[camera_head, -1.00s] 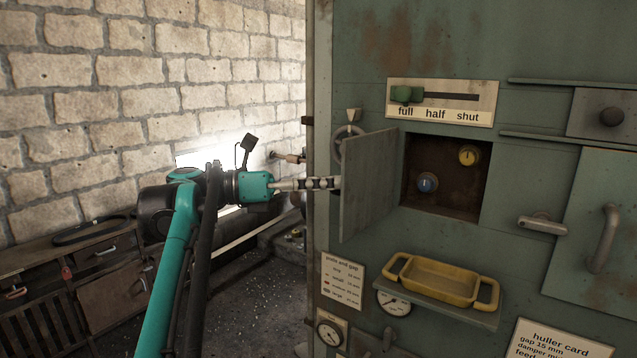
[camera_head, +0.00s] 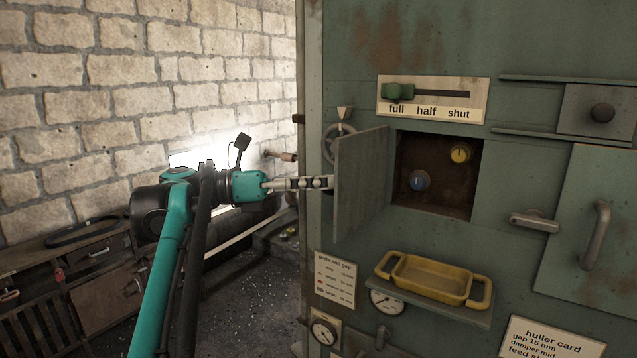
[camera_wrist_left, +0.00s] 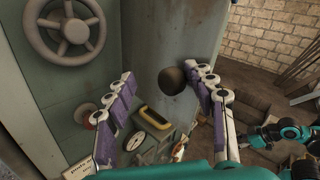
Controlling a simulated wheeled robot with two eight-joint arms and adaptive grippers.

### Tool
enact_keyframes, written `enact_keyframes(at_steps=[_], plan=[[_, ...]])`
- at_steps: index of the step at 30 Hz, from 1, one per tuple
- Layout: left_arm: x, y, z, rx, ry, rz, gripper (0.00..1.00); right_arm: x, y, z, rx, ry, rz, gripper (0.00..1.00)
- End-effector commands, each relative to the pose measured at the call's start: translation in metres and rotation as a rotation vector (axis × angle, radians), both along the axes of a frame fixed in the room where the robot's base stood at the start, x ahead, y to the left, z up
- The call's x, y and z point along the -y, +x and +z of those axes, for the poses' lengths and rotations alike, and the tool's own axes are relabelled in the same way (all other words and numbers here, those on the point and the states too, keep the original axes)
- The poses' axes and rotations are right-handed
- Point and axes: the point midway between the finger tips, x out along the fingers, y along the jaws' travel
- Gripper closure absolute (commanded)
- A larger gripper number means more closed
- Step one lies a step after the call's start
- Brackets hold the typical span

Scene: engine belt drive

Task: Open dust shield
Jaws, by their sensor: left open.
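The dust shield looks to be the small grey-green door panel (camera_head: 361,185) on the machine front. It stands swung open to the left of a rusty recess (camera_head: 425,199). My left gripper (camera_head: 328,182) is at the panel's outer left edge, its fingertips partly hidden there. In the left wrist view my left gripper (camera_wrist_left: 165,87) is open. Its two fingers stand apart on either side of a dark round knob (camera_wrist_left: 172,80) in front of a pale panel. I cannot tell whether they touch it. My right gripper is not in view.
The recess holds a blue knob (camera_head: 420,180) and a yellow knob (camera_head: 460,153). A handwheel (camera_head: 333,143) sits behind the panel. A yellow tray (camera_head: 430,279) rests on a shelf below. A slider plate (camera_head: 433,112) is above. A brick wall (camera_head: 90,110) stands at left.

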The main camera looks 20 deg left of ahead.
Motion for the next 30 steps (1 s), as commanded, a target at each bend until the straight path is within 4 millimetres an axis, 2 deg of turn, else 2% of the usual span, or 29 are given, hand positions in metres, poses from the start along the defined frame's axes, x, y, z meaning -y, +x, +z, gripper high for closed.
enact_keyframes(at_steps=[5,12,18,22,30], plan=[[-0.016,-0.009,0.001,0.001,-0.001,0.006,0.51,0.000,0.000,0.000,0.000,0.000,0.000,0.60],[-0.060,-0.041,0.000,0.002,-0.001,0.007,0.51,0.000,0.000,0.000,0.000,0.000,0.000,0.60],[-0.089,-0.062,0.000,0.003,-0.001,0.003,0.51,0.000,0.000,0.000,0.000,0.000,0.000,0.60],[-0.098,-0.069,0.000,0.003,0.000,0.002,0.51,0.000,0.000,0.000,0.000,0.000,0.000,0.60],[-0.101,-0.072,0.000,0.003,-0.001,0.000,0.51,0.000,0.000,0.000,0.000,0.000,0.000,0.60]])
